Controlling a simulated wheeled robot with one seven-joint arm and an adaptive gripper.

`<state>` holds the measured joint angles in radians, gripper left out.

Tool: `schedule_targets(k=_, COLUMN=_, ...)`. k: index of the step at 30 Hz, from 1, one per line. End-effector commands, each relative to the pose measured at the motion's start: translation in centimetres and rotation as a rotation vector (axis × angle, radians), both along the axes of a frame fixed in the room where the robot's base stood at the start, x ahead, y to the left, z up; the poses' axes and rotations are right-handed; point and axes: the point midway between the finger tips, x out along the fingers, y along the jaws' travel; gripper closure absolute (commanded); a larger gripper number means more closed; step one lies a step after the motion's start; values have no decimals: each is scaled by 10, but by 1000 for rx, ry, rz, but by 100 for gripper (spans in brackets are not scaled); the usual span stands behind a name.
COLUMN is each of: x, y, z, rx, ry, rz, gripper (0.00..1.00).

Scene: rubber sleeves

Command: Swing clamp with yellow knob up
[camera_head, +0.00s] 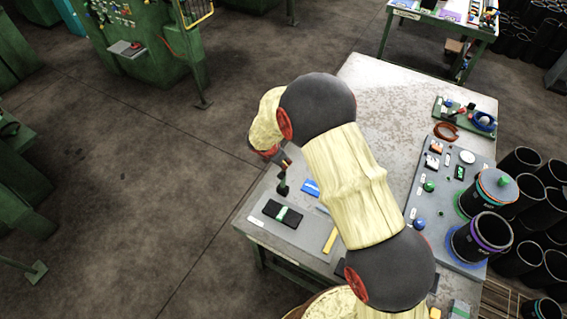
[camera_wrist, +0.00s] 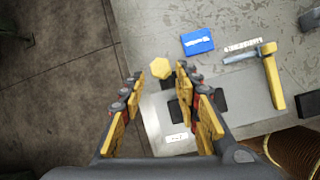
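A yellow hexagonal knob (camera_wrist: 160,68) shows in the wrist view, just beyond and between my fingertips. My gripper (camera_wrist: 162,78) is open, with a finger on either side and a gap at the knob; I cannot tell whether either finger touches it. Below the knob, a dark block (camera_wrist: 180,112) lies on a light grey plate (camera_wrist: 163,142), partly hidden by the right finger. In the head view, the dark block with a green strip (camera_head: 283,213) lies on the plate at the table's left edge. The clamp arm cannot be clearly made out.
A blue box (camera_wrist: 198,42) and a yellow-handled tool (camera_wrist: 272,80) lie right of the knob. The table (camera_head: 375,95) carries a grey board (camera_head: 440,205) with small parts at right. Black cylinders (camera_head: 482,240) stand at the right. Open floor (camera_head: 150,190) lies left.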

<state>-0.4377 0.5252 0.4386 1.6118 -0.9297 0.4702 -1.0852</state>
Motion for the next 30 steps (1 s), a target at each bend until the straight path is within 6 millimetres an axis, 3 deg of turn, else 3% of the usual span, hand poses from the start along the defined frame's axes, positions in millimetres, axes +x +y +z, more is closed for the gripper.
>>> schedule_targets(k=4, x=-9, y=6, z=23, rx=1, ry=-1, rz=0, gripper=68)
schedule_targets(k=9, x=-14, y=8, z=35, rx=0, ry=0, rz=-2, gripper=68)
schedule_targets(k=30, x=-15, y=7, z=38, rx=12, ry=-7, rz=-37, gripper=68)
